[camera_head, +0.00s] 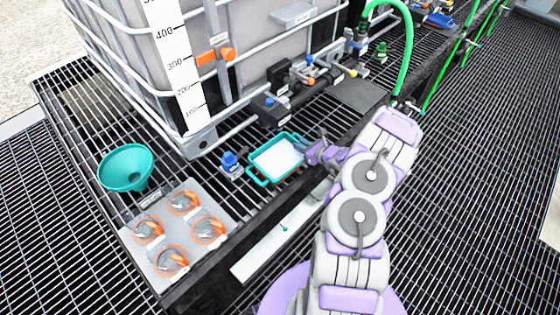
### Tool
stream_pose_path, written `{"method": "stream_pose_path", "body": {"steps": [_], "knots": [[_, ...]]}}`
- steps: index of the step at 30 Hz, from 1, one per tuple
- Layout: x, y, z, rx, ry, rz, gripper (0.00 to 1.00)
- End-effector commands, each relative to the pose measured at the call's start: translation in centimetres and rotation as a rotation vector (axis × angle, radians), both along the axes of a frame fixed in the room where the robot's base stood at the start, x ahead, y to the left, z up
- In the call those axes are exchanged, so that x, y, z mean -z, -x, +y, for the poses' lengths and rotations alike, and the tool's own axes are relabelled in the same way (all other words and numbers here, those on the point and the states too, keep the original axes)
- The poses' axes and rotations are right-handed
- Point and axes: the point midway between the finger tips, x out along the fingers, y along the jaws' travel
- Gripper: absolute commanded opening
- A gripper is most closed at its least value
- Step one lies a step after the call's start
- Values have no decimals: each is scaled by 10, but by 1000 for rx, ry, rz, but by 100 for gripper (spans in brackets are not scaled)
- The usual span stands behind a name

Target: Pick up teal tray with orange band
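A teal tray (264,176) with a white inside sits on the black grating in front of the large tank.
A teal funnel (126,167) and a grey plate (182,232) with several orange-ringed parts are at left. A blue fitting (231,162) stands left of the tray. Valves (306,75) and the caged tank (150,60) are behind. A green hose (408,50) rises at right.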

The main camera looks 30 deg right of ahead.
Motion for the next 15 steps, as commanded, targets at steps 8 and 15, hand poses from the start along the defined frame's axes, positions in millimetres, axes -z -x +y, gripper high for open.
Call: {"method": "stream_pose_path", "body": {"steps": [8, 15], "knots": [[0, -1, 0, 0, 0, -1, 14], [0, -1, 0, 0, 0, -1, 0]]}}
